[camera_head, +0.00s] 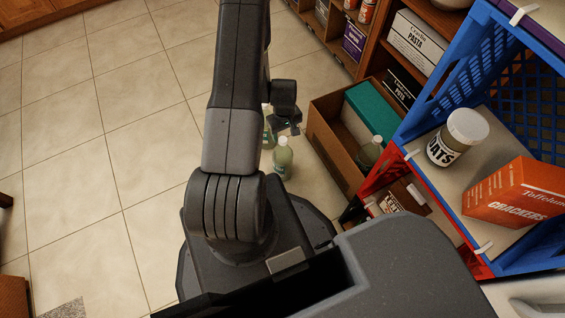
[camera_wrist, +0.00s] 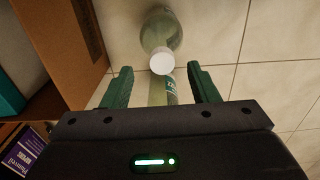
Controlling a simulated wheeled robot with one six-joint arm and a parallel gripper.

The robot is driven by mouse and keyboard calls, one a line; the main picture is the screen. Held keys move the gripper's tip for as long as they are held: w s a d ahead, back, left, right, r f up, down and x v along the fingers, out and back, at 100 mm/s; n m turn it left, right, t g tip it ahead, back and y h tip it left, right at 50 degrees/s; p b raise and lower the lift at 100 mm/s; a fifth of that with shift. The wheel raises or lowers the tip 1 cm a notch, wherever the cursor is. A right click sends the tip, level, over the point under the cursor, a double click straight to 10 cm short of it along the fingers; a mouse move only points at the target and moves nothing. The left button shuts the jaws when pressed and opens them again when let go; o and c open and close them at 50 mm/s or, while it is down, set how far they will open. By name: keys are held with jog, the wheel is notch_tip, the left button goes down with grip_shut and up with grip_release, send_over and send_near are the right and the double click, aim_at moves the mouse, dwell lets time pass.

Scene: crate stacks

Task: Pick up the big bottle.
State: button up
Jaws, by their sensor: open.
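Two pale green, see-through bottles stand close together on the tiled floor. In the head view, the nearer bottle (camera_head: 283,158) shows a light cap, and the farther bottle (camera_head: 268,131) is partly hidden behind my arm. My gripper (camera_head: 287,126) is above and beside them. In the wrist view my gripper (camera_wrist: 160,69) is open. One green bottle body (camera_wrist: 160,28) lies beyond the fingertips. A labelled bottle (camera_wrist: 171,90) shows between the fingers, partly hidden by the gripper body. A white cap overlaps both; I cannot tell which bottle is bigger.
A cardboard box (camera_head: 330,150) stands right of the bottles, holding a teal-topped box (camera_head: 370,112) and another bottle (camera_head: 369,152). A blue crate (camera_head: 425,118) with an oats jar (camera_head: 457,138) and crackers (camera_head: 515,192) stands on the right.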

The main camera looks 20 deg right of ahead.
aim_at(283, 139)
jog(key=f+b, duration=0.1)
jog(key=f, duration=0.5)
jog(key=shift+w+a+b, duration=0.15)
jog(key=shift+w+b, duration=0.05)
jog(key=shift+b, duration=0.2)
grip_shut()
jog(key=shift+r, duration=0.1)
dwell(0.9)
